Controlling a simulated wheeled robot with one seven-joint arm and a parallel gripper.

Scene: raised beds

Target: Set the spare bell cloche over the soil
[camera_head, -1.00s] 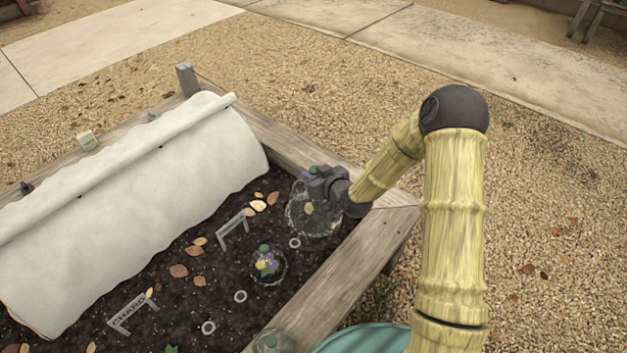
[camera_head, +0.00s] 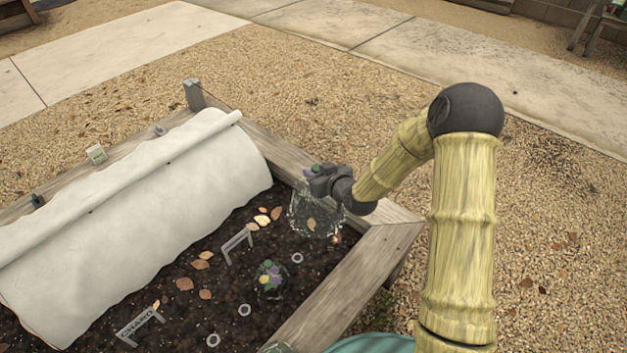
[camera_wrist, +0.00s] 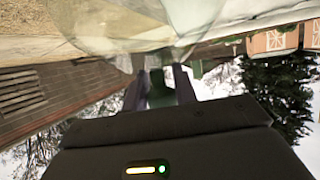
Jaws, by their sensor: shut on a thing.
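My gripper (camera_head: 322,180) is shut on the top of a clear glass bell cloche (camera_head: 312,215) at the bed's far right corner. The cloche hangs below the fingers, mouth down, over dark soil (camera_head: 335,262). I cannot tell whether its rim touches the soil. A small green and purple piece (camera_head: 316,168) shows at the fingers. In the wrist view the clear cloche (camera_wrist: 125,25) fills the top, beyond the fingers (camera_wrist: 160,88). A second clear cloche (camera_head: 270,280) stands over a flowering plant, nearer me.
The wooden bed frame (camera_head: 375,262) runs close to the right of the held cloche. A white fleece roll (camera_head: 140,215) covers the left side. Small pale rings (camera_head: 244,310), dry leaves and a CHARD sign (camera_head: 138,325) are on the soil.

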